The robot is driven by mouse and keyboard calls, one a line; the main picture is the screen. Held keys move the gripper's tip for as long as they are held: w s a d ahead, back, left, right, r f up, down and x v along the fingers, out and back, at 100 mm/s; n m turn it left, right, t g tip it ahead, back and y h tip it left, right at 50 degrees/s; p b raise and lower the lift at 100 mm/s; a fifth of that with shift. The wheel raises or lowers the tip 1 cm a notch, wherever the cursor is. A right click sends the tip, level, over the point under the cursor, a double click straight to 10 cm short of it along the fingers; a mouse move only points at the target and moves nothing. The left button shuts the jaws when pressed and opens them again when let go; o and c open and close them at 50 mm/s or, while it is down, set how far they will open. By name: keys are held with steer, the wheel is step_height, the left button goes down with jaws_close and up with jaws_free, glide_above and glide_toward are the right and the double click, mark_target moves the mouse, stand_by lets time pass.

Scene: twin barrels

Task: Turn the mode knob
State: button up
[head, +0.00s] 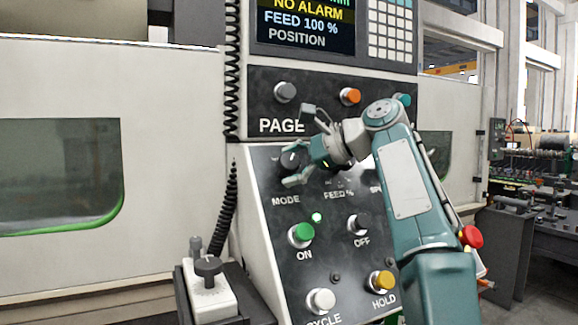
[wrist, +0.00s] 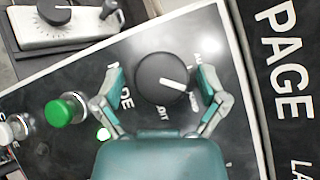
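The mode knob (wrist: 160,79) is a round black knob with a white pointer line, on the sloped black panel. In the wrist view it sits between the two fingers of my gripper (wrist: 160,88). The fingers are spread, with a gap to the knob on each side. The pointer line points to the lower right in that view. In the head view my gripper (head: 294,164) is at the knob (head: 291,158), above the MODE label, and partly covers it. The fingers partly cover the printing around the knob in the wrist view.
A green ON button (head: 302,235), a black OFF knob (head: 359,223), a white CYCLE button (head: 320,300) and a yellow HOLD button (head: 382,281) are on the panel below. A red button (head: 471,237) is at the right. A pendant (head: 208,285) stands at the lower left.

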steer(key=shift+s+d+r, duration=0.1)
steer(key=shift+r, duration=0.05)
steer(key=shift+s+d+r, duration=0.1)
steer(key=shift+s+d, duration=0.1)
steer(key=shift+d, duration=0.25)
steer(key=shift+s+d+r, duration=0.1)
steer(key=shift+s+d, duration=0.05)
steer(key=shift+d, duration=0.3)
steer(key=s+d, duration=0.4)
steer(key=d, duration=0.5)
steer(key=shift+s+d, duration=0.35)
steer(key=shift+s, duration=0.05)
steer(key=shift+f, duration=0.1)
